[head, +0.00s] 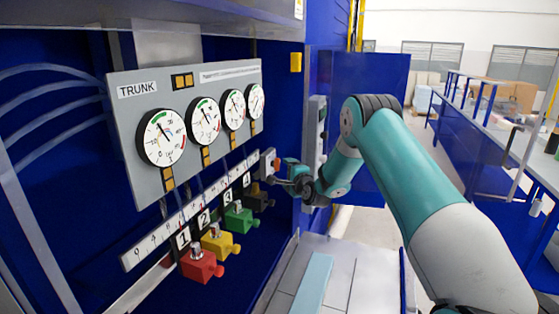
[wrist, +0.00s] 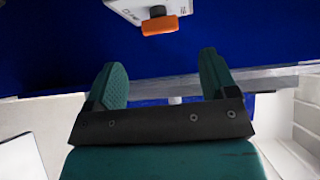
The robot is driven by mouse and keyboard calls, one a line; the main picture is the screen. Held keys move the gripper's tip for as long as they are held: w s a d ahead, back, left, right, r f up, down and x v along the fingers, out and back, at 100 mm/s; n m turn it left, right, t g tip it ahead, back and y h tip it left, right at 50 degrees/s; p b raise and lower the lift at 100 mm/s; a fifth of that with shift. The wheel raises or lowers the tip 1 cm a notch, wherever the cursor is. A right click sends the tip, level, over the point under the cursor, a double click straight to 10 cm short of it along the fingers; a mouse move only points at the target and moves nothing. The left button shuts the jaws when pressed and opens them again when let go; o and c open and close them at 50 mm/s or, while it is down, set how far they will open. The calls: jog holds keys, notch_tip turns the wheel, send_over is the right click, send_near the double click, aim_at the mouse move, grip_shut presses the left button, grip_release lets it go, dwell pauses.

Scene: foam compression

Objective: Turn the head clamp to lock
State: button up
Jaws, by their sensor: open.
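An orange knob (wrist: 160,25) sits on the edge of a white plate (wrist: 140,8) at the top of the wrist view; I take it for the head clamp. In the head view this white plate (head: 267,164) is at the far right end of the numbered rail, with the small orange knob (head: 276,163) on its right side. My gripper (head: 284,173) is just right of it. In the wrist view my gripper (wrist: 163,80) is open and empty, its two teal fingers wide apart. The knob lies beyond the fingertips, roughly centred between them, and looks apart from them.
A grey TRUNK panel (head: 190,115) with several dials stands at left. Below it is a numbered rail (head: 160,242) and red (head: 200,266), yellow (head: 220,244), green (head: 238,219) and dark (head: 258,197) blocks. A blue wall panel (head: 375,110) stands behind my arm.

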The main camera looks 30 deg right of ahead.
aim_at(279, 166)
jog(key=w, duration=0.2)
jog(key=w+p, duration=0.1)
jog(key=w, duration=0.2)
jog(key=w+d+p, duration=0.1)
jog(key=w, duration=0.1)
jog(key=shift+w+f, duration=0.25)
jog(key=shift+f, duration=0.15)
